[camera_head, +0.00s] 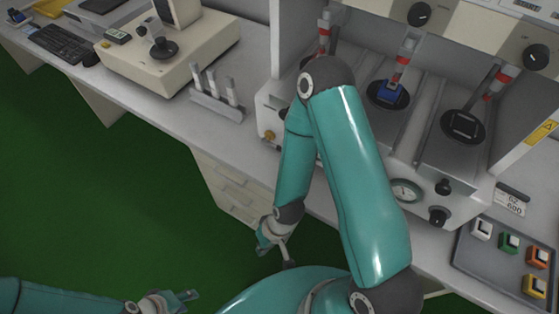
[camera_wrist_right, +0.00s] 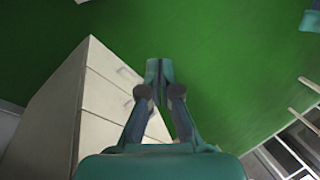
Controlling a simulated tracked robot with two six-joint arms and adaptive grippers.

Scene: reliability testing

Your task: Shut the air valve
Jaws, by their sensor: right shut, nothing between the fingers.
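The testing machine (camera_head: 415,135) stands on the bench at the right in the head view. On its front are a round pressure gauge (camera_head: 405,190) and two black knobs, an upper one (camera_head: 443,187) and a lower one (camera_head: 438,216). A small brass-coloured fitting (camera_head: 269,136) shows at its left end. I cannot tell which of these is the air valve. My right gripper (camera_head: 264,243) hangs in front of the bench drawers, away from the knobs; in the right wrist view (camera_wrist_right: 158,66) it is shut and empty. My left gripper (camera_head: 182,298) is low at the bottom left, its opening unclear.
My raised right arm hides part of the machine. A button panel (camera_head: 480,262) lies right of it. A rack with grey cylinders (camera_head: 216,100), a beige instrument (camera_head: 170,60) and a keyboard (camera_head: 58,42) are at left. Drawers (camera_head: 230,190) are below the bench; green floor is clear.

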